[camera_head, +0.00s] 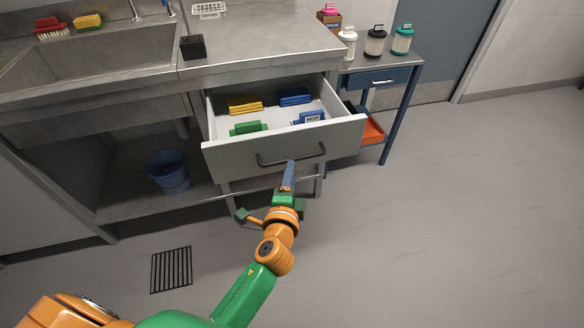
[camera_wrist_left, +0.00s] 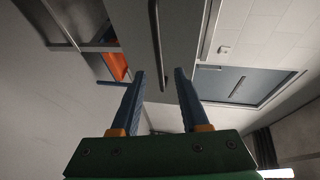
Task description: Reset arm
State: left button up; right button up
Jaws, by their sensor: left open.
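My left gripper (camera_head: 289,172) is in front of the open drawer's grey front panel (camera_head: 230,160), close to its dark bar handle (camera_head: 290,156). In the left wrist view the two blue fingers (camera_wrist_left: 160,76) are apart with nothing held. The handle (camera_wrist_left: 155,35) shows in the gap between the fingertips in that view; I cannot tell whether they touch it. The drawer is pulled out and holds yellow (camera_head: 245,105), green (camera_head: 248,128) and blue (camera_head: 308,117) items. My right gripper is not in view.
A steel sink counter (camera_head: 250,40) is above the drawer, with a black box (camera_head: 193,47) on it. A blue bucket (camera_head: 168,172) stands on the lower shelf. A blue side table (camera_head: 385,75) with several canisters is at the right. The floor at right is clear.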

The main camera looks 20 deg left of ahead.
pick_arm(q)
jog(key=shift+f, duration=0.1)
jog(key=s+f+n+g+h+p, duration=0.4)
jog(key=s+f+g+p, duration=0.45)
jog(key=s+f, duration=0.95)
jog(key=s+a+f+n+g+p, duration=0.1)
jog(key=s+a+f+n+g, duration=0.1)
jog(key=s, duration=0.8)
jog(key=s+a+f+n+g+y+p, duration=0.1)
jog(key=s+f+n+g, duration=0.3)
jog(key=s, duration=0.6)
jog(key=a+f+n, duration=0.1)
jog(key=n, duration=0.1)
jog(key=shift+s+a+f+n+p, duration=0.2)
jog(key=shift+a+f+n+p, duration=0.1)
jog(key=shift+f+p, duration=0.1)
